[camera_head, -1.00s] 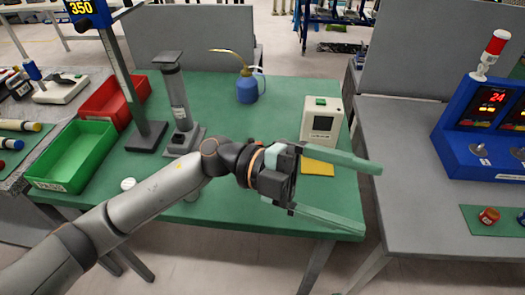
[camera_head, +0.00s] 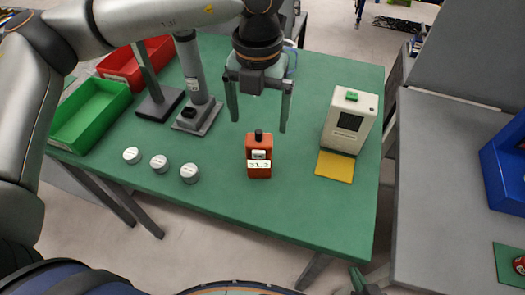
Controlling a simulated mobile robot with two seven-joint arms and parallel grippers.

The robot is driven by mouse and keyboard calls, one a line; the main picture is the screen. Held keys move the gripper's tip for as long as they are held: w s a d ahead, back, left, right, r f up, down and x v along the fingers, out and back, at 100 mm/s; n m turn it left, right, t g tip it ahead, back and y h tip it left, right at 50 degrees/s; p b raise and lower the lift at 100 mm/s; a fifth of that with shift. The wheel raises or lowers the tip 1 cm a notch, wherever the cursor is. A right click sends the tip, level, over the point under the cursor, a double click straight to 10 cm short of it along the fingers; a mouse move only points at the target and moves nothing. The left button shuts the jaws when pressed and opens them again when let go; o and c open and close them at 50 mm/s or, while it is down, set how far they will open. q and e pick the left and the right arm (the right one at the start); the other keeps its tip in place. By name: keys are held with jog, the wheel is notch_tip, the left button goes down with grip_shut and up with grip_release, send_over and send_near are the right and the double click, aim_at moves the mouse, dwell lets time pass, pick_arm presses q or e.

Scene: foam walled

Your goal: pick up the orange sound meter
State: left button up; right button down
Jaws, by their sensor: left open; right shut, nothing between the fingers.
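The orange sound meter (camera_head: 259,172) stands on the green-topped table (camera_head: 225,190). It has a black knob on top and a small white display on its front. My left gripper (camera_head: 258,124) is open, fingers pointing down, above and behind the meter in the picture. Nothing is between its fingers, and they look apart from the meter. Only a green tip of my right gripper (camera_head: 357,279) shows at the bottom edge; it is shut and empty.
Three white round pieces (camera_head: 159,163) lie left of the meter. A cream box with a screen (camera_head: 348,122) and a yellow pad (camera_head: 335,167) are to the right. A grey column stand (camera_head: 197,118), green bin (camera_head: 90,113) and red bin (camera_head: 134,64) are at left. The table's front is clear.

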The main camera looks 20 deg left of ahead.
aim_at(258, 133)
pick_arm(q)
notch_tip(258, 133, down, 5)
jog(key=shift+w+f+p, duration=0.15)
jog(key=shift+f+p, duration=0.7)
jog(key=shift+f, duration=1.85)
jog(key=shift+c, duration=0.4)
jog(key=c, duration=1.4)
jog(key=shift+r, duration=0.15)
jog(key=shift+r, duration=0.65)
jog(key=s+r, duration=0.1)
jog(key=r, duration=0.1)
jog(key=s+r+b, duration=0.1)
jog(key=r, duration=0.1)
jog(key=s+r, duration=0.2)
jog(key=shift+a+r, duration=0.1)
jog(key=s+r, duration=0.1)
jog(key=s, duration=0.2)
jog(key=s+r+b, duration=0.1)
jog(key=s+r, duration=0.1)
jog(key=s, duration=0.1)
jog(key=s+r+b, duration=0.1)
jog(key=s+r, duration=0.1)
jog(key=s, duration=0.2)
jog(key=shift+a+r, duration=0.15)
jog(key=shift+a, duration=0.05)
